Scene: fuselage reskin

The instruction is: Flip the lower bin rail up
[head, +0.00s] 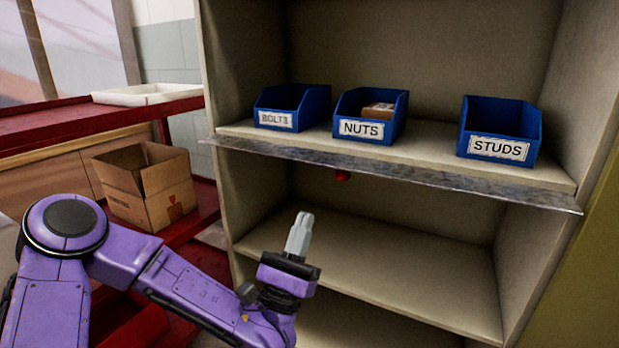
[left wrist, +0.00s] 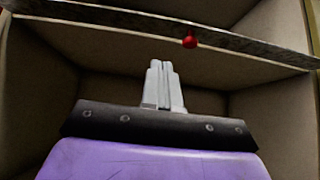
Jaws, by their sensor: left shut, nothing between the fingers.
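The bin rail (head: 400,173) is a long grey metal strip along the front edge of the shelf that holds the bins. It lies folded outward, roughly flat, and slopes down to the right. A small red knob (head: 343,176) hangs below it, left of the middle. In the left wrist view the rail (left wrist: 130,17) crosses the top, with the red knob (left wrist: 190,41) under it. My left gripper (head: 302,222) is shut and empty, pointing up, below and left of the knob, apart from it. Its fingers also show in the left wrist view (left wrist: 160,68). My right gripper is not in view.
Blue bins labelled BOLTS (head: 290,106), NUTS (head: 368,116) and STUDS (head: 499,131) stand on the shelf above the rail. The lower shelf (head: 390,265) looks empty. At left, a red rack (head: 60,130) holds a cardboard box (head: 143,185) and a white tray (head: 148,94).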

